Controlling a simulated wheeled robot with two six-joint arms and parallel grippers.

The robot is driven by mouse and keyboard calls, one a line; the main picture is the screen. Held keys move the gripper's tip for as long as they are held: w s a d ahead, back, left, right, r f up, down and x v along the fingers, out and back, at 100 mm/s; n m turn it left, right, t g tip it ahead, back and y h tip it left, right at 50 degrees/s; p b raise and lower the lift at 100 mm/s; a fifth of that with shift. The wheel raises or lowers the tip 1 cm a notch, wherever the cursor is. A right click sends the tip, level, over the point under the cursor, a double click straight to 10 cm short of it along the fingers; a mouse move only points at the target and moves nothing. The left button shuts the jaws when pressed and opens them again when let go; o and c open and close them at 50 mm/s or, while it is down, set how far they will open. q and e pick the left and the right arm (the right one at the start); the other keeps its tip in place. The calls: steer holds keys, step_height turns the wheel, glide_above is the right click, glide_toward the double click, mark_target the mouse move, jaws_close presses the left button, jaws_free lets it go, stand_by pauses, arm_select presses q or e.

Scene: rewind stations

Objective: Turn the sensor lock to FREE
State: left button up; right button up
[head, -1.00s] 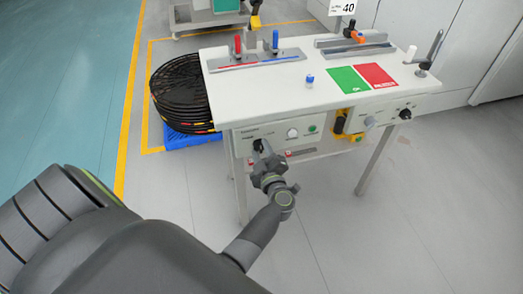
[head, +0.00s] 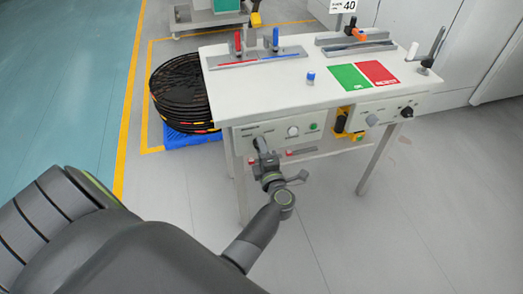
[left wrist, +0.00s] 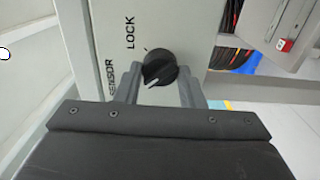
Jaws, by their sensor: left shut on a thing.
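The sensor lock is a round black knob (left wrist: 160,66) on a pale panel (left wrist: 113,40) lettered SENSOR LOCK in the left wrist view. A white line on the knob points to the picture's lower left. A small tick stands on the panel at its upper left. The word FREE cannot be read. My left gripper (left wrist: 161,90) is shut on the knob, one finger on each side of it. In the head view my left gripper (head: 262,147) reaches the left end of the bench's front panel and hides the knob. My right gripper is not in view.
The white bench (head: 290,100) carries a blue-capped piece (head: 310,77), a green plate (head: 349,77) and a red plate (head: 376,73). Other controls sit right of my gripper, including a white knob (head: 292,131). Black coils (head: 180,92) stand left of the bench. Floor in front is clear.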

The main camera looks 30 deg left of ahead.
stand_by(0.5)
arm_select(q)
steer(key=o, duration=1)
